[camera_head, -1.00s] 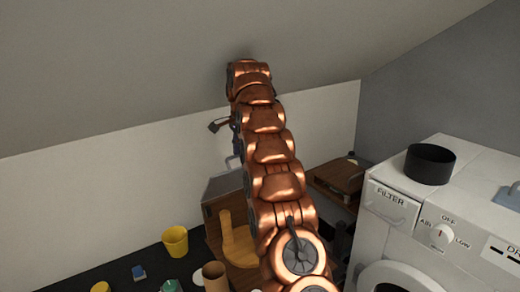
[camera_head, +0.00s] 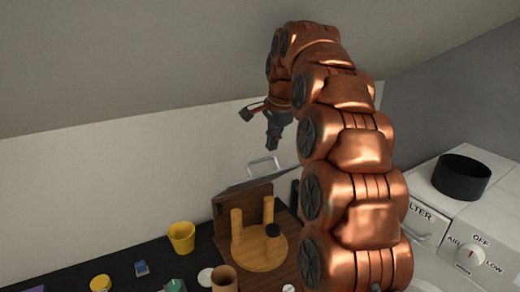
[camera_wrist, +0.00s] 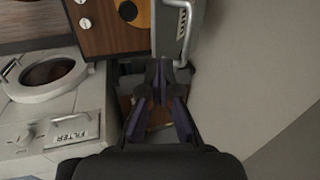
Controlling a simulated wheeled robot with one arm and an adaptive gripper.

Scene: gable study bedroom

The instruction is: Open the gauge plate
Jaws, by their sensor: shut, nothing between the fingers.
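No plate here is plainly marked as the gauge plate. A grey slab with a pale bar handle (camera_head: 263,166) stands behind an upright wooden panel (camera_head: 228,205) and may be it. In the wrist view the handle (camera_wrist: 188,28) runs along the slab, past the fingertips at the upper right. My gripper (camera_head: 272,146) is shut and empty, pointing down above the handle and apart from it in the head view. Its dark fingers (camera_wrist: 165,82) show in the middle of the wrist view. My arm hides what lies to the right of the slab.
A round wooden board with pegs (camera_head: 262,262) lies in front of the panel. A yellow cup (camera_head: 181,237) and a brown cup (camera_head: 224,279) stand left on the dark top. A white machine (camera_head: 500,218) with a black pot (camera_head: 461,177) stands right. The sloped ceiling is close above my arm.

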